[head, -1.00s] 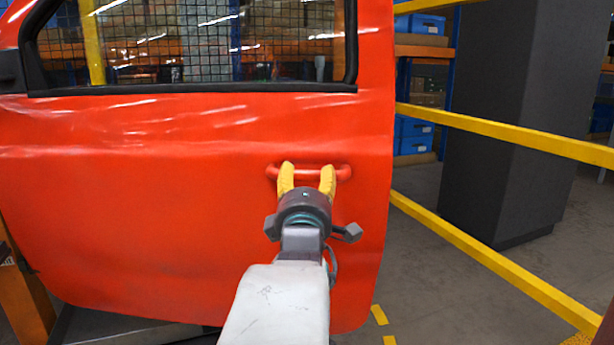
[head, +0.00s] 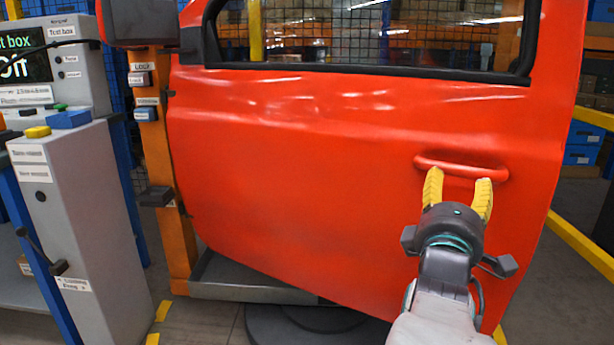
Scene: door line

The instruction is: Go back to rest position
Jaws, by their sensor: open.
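My gripper (head: 459,184) has yellow fingers, spread open with nothing between them. It is in the right part of the head view, in front of a red car door (head: 310,170). The fingertips reach up to just below the door's red handle (head: 462,167) and overlap its lower edge in the picture. I cannot tell whether they touch it. The door has a dark-framed window at the top and looks closed against its orange post.
An orange post (head: 165,190) with labelled buttons stands left of the door. Farther left is a grey test box cabinet (head: 85,220) with a yellow button. A metal tray (head: 250,292) lies under the door. Yellow rails (head: 580,245) run at the right.

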